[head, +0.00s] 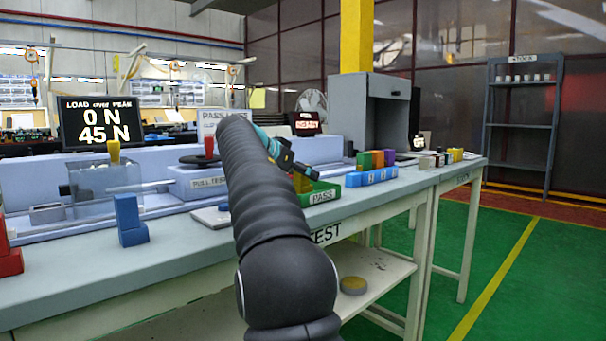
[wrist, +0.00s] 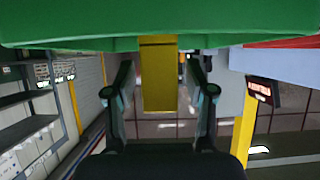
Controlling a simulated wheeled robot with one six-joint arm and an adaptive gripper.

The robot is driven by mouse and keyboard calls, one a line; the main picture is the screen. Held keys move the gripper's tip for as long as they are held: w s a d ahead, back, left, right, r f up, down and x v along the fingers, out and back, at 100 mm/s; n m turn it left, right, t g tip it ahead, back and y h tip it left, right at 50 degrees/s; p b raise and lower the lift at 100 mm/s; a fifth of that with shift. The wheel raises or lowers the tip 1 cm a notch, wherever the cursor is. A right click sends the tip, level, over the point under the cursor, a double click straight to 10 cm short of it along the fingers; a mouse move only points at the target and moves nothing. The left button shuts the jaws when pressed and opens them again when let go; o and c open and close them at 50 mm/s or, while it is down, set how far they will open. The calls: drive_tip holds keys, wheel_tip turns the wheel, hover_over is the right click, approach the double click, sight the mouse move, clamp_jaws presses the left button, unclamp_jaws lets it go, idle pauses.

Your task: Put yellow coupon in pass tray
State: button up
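A yellow coupon (wrist: 158,80) stands out between the two fingers of my gripper (wrist: 160,72) in the wrist view. A narrow gap shows on each side of it, so the fingers look open around it. Its far end overlaps the edge of the green pass tray (wrist: 70,32). In the head view my gripper (head: 293,170) is at the left end of the pass tray (head: 322,196), low over it, with a bit of the yellow coupon (head: 303,184) below the fingers. Whether the coupon touches the tray floor is hidden.
A blue rack (head: 372,178) with coloured blocks stands right of the tray. A blue block (head: 130,222) and a red block (head: 9,258) are at the left. Another yellow piece (head: 113,152) stands at the test fixture. A grey cabinet (head: 380,120) is behind.

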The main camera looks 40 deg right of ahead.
drive_tip(key=shift+r, duration=0.15)
drive_tip(key=shift+a+r, duration=0.15)
drive_tip(key=shift+a, duration=0.1)
drive_tip(key=p+v, duration=0.1)
drive_tip(key=v, duration=1)
drive_tip(key=shift+a, duration=0.2)
drive_tip(key=shift+r, duration=0.1)
